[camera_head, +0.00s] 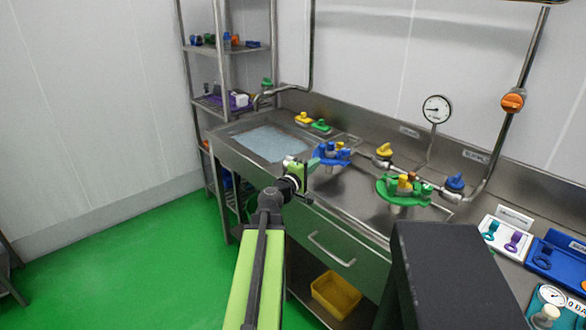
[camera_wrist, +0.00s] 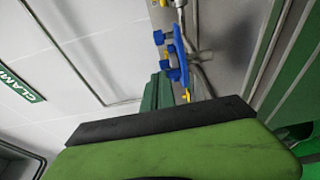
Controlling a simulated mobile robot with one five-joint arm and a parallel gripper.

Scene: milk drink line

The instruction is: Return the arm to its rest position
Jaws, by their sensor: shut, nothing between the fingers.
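My arm reaches up from the bottom middle of the head view over the front edge of the steel sink counter (camera_head: 345,207). My gripper (camera_head: 313,164) is shut and empty at its end, close to the blue valve assembly (camera_head: 332,155) in the picture. I cannot tell whether it touches that assembly. In the wrist view, the green fingers of my gripper (camera_wrist: 157,91) are together, pointing up the picture, with the blue handles (camera_wrist: 177,58) just beyond them. The green body of the wrist hides the lower part of that view.
A green valve assembly (camera_head: 398,190) and a pressure gauge (camera_head: 436,109) are to the right. A water-filled basin (camera_head: 268,143) is at the left. A metal shelf rack (camera_head: 227,52) stands behind it. A yellow bin (camera_head: 335,294) is below. Green floor (camera_head: 130,270) is open at left.

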